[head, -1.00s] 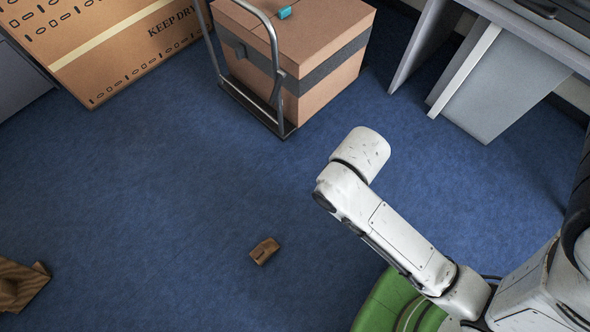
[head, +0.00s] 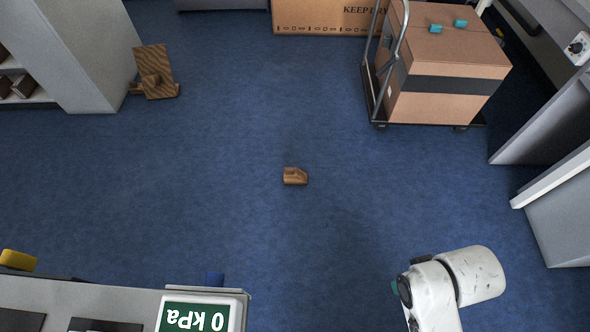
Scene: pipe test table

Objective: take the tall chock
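A small brown wooden block (head: 294,176) with a sloped end lies on the blue floor near the middle of the head view. A larger wooden piece (head: 155,72), with a raised board and a knob-like part, stands on the floor at the upper left beside a grey cabinet. I cannot tell for sure which of them, if either, is the tall chock. Part of my white arm shows at the lower right, well apart from both. My gripper is not in view.
A taped carton (head: 440,70) with small teal pieces on it stands on a trolley (head: 378,100) at the upper right. A grey bench (head: 80,298) with a "0 kPa" display (head: 200,312) fills the lower left. The grey cabinet (head: 92,50) is upper left.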

